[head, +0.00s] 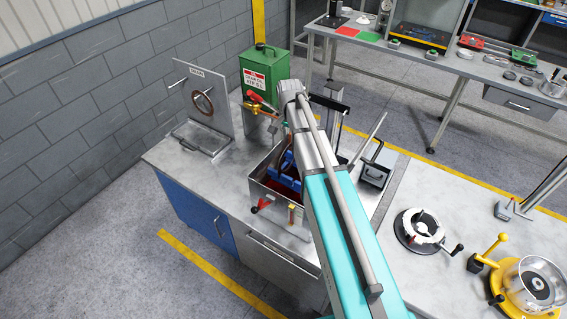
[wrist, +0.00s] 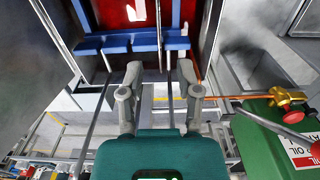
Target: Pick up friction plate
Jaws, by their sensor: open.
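A metal tank (head: 266,189) on the bench holds dark red fluid and a blue rack (head: 285,172). The blue rack also shows in the wrist view (wrist: 118,42), with the red fluid behind it. No friction plate can be clearly made out in the tank. A brown ring (head: 203,104) hangs on an upright grey panel at the left; I cannot tell whether it is a friction plate. My gripper (wrist: 162,92) is open, with nothing visible between its fingers, close to the blue rack. In the head view my arm hides much of the tank area.
A green oil can (head: 265,70) with a brass tap stands behind the tank; in the wrist view it is at the right (wrist: 262,135). A black-handled fixture (head: 376,170) stands right of the tank. A round fixture (head: 422,229) and a yellow-based bowl (head: 536,284) are farther right.

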